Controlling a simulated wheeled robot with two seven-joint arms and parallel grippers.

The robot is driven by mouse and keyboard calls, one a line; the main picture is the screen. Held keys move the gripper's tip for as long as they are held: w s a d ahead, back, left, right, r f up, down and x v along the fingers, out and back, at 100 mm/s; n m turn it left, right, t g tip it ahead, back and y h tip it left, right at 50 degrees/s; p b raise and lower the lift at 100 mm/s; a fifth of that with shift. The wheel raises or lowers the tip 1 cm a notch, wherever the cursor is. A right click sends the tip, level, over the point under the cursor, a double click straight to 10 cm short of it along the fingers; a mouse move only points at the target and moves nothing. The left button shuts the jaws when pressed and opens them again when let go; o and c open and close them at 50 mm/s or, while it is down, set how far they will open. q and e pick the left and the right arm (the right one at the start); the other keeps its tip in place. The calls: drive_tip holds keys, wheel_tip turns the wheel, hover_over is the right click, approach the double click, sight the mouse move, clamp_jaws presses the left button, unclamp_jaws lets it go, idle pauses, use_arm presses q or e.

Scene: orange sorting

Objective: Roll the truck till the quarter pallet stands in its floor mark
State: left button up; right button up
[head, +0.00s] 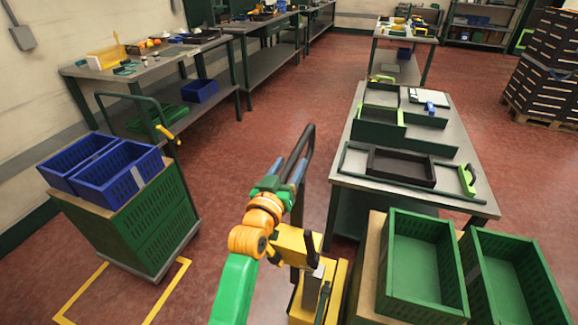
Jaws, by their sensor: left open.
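The truck (296,244) has a yellow body and a tall black loop handle (308,143); it stands at the bottom centre, just left of a wooden-sided load that carries two green crates (392,262). My left gripper (286,166) is open at the handle's loop; I cannot tell whether it touches it. The quarter pallet cannot be made out; the crates and the bottom edge hide what is below. A yellow floor mark (84,291) shows in part at the lower left, with bare red floor inside it. My right gripper is not in view.
A cart (190,243) with green and blue crates stands at the left, close behind the floor mark. A grey bench (341,170) with trays stands to the right of the truck. Another bench (75,70) runs along the left wall. Red floor lies clear between cart and truck.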

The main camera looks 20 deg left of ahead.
use_arm(q)
clamp_jaws()
idle(1.3)
